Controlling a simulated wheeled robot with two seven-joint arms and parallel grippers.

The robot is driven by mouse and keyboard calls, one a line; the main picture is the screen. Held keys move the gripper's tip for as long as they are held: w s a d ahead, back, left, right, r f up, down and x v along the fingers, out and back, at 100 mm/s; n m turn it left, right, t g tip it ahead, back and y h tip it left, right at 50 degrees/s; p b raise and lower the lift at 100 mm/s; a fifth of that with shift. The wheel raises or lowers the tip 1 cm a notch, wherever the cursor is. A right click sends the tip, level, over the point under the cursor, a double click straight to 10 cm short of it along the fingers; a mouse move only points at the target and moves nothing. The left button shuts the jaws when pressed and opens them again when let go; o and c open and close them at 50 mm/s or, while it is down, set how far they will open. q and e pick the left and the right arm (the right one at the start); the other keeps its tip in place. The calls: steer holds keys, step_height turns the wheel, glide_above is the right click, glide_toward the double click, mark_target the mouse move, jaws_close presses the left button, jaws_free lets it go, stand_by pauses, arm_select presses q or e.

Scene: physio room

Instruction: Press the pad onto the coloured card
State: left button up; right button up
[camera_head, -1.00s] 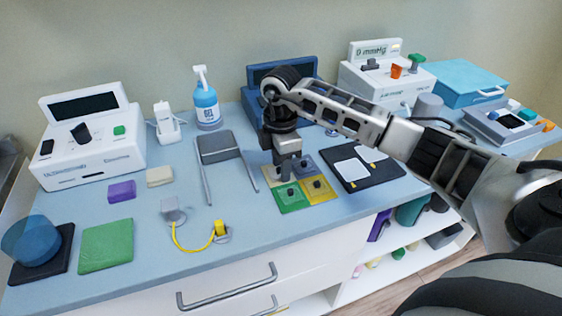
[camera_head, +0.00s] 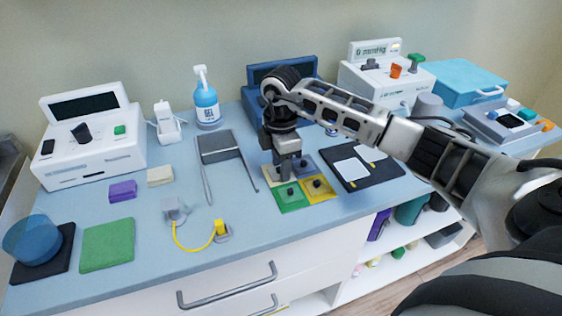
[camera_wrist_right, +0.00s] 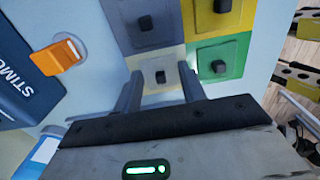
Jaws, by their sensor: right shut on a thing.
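The coloured card (camera_head: 318,196) lies flat on the bench, with green, yellow, grey-blue and pale beige squares. In the wrist view the card (camera_wrist_right: 234,59) shows pads with dark knobs on its grey-blue, yellow and green squares. My right gripper (camera_head: 286,174) points down over the beige square at the card's left. In the wrist view my right gripper (camera_wrist_right: 160,88) has its fingers either side of a pale pad with a dark knob (camera_wrist_right: 160,76) and is shut on it. The pad is over the beige square; I cannot tell whether it touches. My left gripper is out of view.
A dark tray with two white pads (camera_head: 381,177) lies right of the card. A grey stand (camera_head: 215,147) is to the left, and a blue stimulator (camera_head: 290,72) is behind. A yellow cable (camera_head: 188,248) lies front left. The bench's front edge is close to the card.

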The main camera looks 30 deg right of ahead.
steer(key=shift+s+f, duration=0.15)
steer(key=shift+f, duration=0.1)
stand_by(1.2)
steer(key=shift+p, duration=0.3)
stand_by(0.6)
stand_by(0.8)
steer(key=shift+r, duration=0.1)
stand_by(0.8)
steer(key=shift+r+p, duration=0.15)
steer(key=shift+p, duration=0.3)
stand_by(0.8)
stand_by(0.4)
